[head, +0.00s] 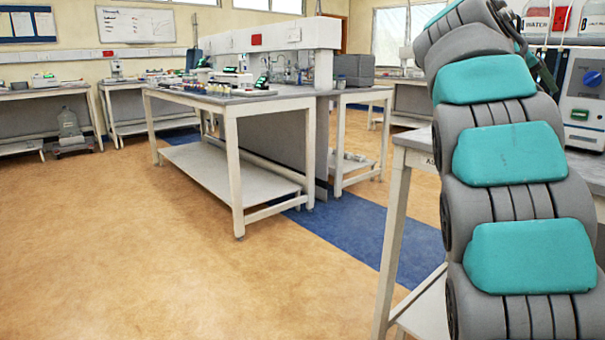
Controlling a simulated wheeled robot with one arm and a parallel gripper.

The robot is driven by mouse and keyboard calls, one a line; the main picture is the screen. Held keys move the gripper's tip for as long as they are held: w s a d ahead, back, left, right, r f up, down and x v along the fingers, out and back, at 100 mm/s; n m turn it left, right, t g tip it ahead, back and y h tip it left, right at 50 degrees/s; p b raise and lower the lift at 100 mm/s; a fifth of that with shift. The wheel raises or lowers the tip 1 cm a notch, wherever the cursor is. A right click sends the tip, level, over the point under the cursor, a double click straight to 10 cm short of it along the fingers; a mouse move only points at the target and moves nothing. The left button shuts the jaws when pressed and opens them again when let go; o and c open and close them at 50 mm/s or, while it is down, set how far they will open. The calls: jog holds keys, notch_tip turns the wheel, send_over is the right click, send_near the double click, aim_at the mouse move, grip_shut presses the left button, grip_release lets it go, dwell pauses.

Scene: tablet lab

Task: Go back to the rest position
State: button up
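My arm, grey with teal pads, rises along the right side of the head view and bends at the top right. Its end is not clearly visible, so my gripper cannot be made out and I cannot see whether it holds anything. The arm stands in front of a white-framed bench (392,240) at the right, hiding much of it.
A white-legged island bench (233,110) with lab items stands in the middle. Wall benches (45,94) line the back left, with a large clear bottle (68,123) below. The tan floor (130,250) at front left is clear.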

jog(key=s+a+f+n+g+y, duration=0.1)
jog(key=s+a+f+y, duration=0.1)
jog(key=s+a+f, duration=0.5)
jog(key=s+a+f+g+y, duration=0.1)
jog(key=s+a+f+y, duration=0.25)
jog(key=f, duration=0.75)
jog(key=s+a+f+n+g+y, duration=0.15)
jog(key=s+a+f, duration=0.3)
jog(key=f, duration=0.45)
jog(key=s+a+f+g+y, duration=0.1)
jog(key=s+a+f, duration=0.3)
jog(key=s+f, duration=0.2)
jog(key=s+a+f+g+y, duration=0.1)
jog(key=s+a+f, duration=0.4)
jog(key=s, duration=0.5)
jog(key=s+a+f+g+y, duration=0.2)
jog(key=s+a+f, duration=0.3)
jog(key=s+f, duration=0.2)
jog(key=shift+s+y, duration=0.3)
jog(key=shift+s, duration=0.5)
